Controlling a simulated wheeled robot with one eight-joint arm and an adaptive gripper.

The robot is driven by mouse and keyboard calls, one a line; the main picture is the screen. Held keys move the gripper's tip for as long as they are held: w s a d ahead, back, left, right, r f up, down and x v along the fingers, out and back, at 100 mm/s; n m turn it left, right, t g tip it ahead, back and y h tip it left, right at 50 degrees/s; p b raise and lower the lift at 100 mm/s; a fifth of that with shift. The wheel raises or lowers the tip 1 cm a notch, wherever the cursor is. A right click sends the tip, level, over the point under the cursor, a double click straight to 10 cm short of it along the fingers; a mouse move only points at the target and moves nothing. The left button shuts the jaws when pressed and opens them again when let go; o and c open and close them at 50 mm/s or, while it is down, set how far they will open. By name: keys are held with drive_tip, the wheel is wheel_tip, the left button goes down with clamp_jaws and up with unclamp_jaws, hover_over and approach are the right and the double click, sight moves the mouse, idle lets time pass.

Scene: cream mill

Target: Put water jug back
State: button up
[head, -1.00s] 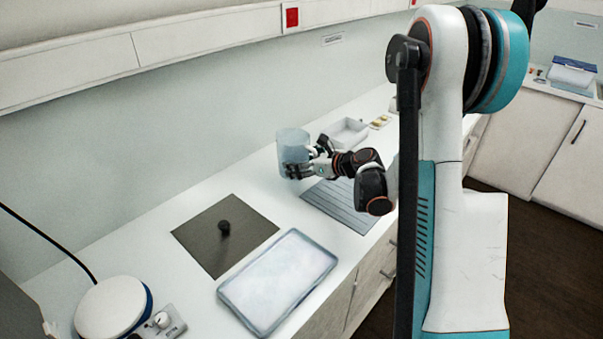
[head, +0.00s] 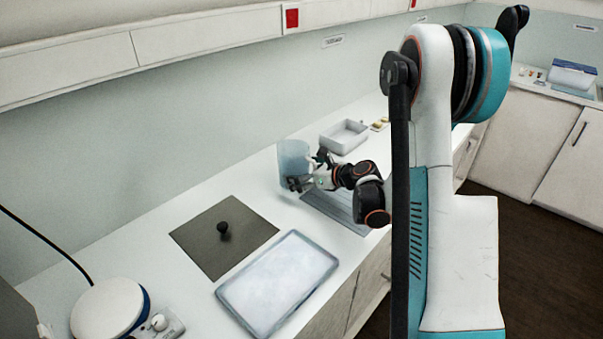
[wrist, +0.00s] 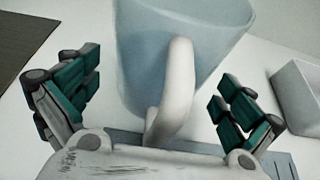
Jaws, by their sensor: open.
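The water jug (head: 294,158) is a translucent pale blue vessel standing upright on the white counter, behind the ribbed grey mat. In the wrist view the jug (wrist: 140,50) fills the upper middle, its white curved handle (wrist: 180,85) facing me. My gripper (head: 305,178) is at the jug's right side in the head view. In the wrist view my gripper (wrist: 150,105) is open, with its green-padded fingers spread on both sides of the handle and apart from it. The jug's base is partly hidden by my gripper in the head view.
The ribbed grey mat (head: 345,212) lies under my arm. A white bin (head: 344,136) stands behind it. A dark mat with a black knob (head: 224,228), a pale tray (head: 280,283) and a round white device (head: 107,310) occupy the front counter. The wall runs close behind.

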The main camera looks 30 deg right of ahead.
drive_tip(key=shift+r, duration=0.2)
drive_tip(key=p+v, duration=0.2)
drive_tip(key=v, duration=1)
drive_tip(key=shift+p, duration=0.35)
